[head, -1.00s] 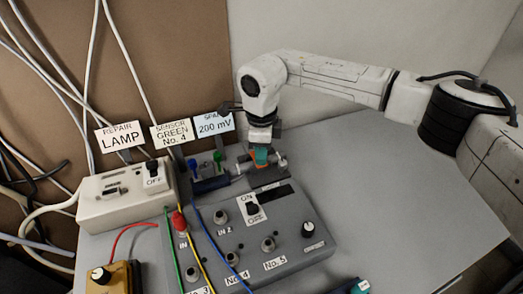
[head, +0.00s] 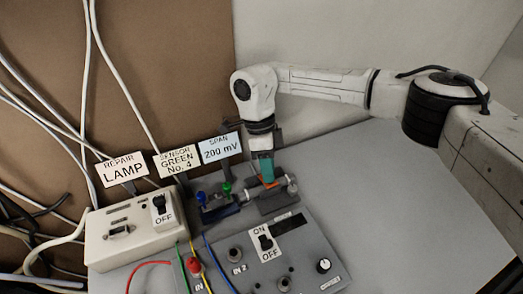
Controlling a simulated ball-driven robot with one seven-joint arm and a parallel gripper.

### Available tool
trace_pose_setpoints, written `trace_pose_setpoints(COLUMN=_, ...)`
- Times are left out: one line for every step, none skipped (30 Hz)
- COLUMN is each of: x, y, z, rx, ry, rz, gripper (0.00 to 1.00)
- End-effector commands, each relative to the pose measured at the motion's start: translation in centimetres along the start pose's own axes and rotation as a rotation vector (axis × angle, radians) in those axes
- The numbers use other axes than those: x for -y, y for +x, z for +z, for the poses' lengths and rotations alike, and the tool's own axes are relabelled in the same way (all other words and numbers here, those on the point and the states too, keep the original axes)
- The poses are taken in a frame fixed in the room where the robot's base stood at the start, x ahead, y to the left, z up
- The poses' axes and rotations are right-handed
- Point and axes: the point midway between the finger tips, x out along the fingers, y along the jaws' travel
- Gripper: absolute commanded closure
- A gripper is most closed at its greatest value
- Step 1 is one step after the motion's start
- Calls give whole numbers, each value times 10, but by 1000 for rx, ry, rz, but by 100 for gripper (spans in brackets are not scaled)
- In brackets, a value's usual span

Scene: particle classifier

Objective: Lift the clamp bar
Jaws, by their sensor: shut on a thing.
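My gripper (head: 266,172), with teal fingers, points down at the clamp at the back of the grey control box. It is shut on the clamp bar (head: 268,184), which shows as an orange piece between metal ends. The bar sits at or just over its dark grey block (head: 278,203). I cannot tell whether there is a gap under it. The fingers hide part of the bar.
A blue terminal block (head: 219,208) with blue and green knobs stands just left of the clamp. The cream lamp box (head: 135,238) is farther left, and the grey control box (head: 300,258) is in front. Label cards (head: 221,147) stand behind. The table at right is clear.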

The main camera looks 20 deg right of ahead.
Motion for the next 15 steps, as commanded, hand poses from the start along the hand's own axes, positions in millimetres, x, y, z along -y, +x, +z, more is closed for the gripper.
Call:
trace_pose_setpoints(x=-3, y=0, z=-2, rx=-3, ry=1, rz=8, gripper=100)
trace_pose_setpoints(x=-4, y=1, z=-2, rx=-6, ry=1, rz=12, gripper=100)
trace_pose_setpoints(x=-4, y=2, z=-3, rx=-8, ry=1, rz=16, gripper=100)
trace_pose_setpoints(x=-5, y=2, z=-3, rx=-9, ry=1, rz=17, gripper=100)
trace_pose_setpoints(x=-5, y=2, z=-3, rx=-9, ry=1, rz=18, gripper=100)
trace_pose_setpoints(x=-5, y=2, z=-3, rx=-9, ry=1, rz=18, gripper=100)
trace_pose_setpoints(x=-5, y=2, z=-3, rx=-9, ry=1, rz=18, gripper=100)
trace_pose_setpoints(x=-5, y=2, z=-3, rx=-9, ry=1, rz=17, gripper=100)
trace_pose_setpoints(x=-5, y=2, z=-3, rx=-9, ry=1, rz=17, gripper=100)
trace_pose_setpoints(x=-5, y=2, z=-3, rx=-9, ry=1, rz=17, gripper=100)
trace_pose_setpoints(x=-5, y=2, z=-3, rx=-9, ry=1, rz=17, gripper=100)
trace_pose_setpoints(x=-5, y=2, z=-3, rx=-9, ry=1, rz=17, gripper=75)
trace_pose_setpoints(x=-4, y=2, z=-3, rx=-9, ry=1, rz=17, gripper=72)
trace_pose_setpoints(x=-4, y=2, z=-3, rx=-9, ry=1, rz=17, gripper=69)
trace_pose_setpoints(x=-5, y=2, z=-3, rx=-9, ry=1, rz=17, gripper=65)
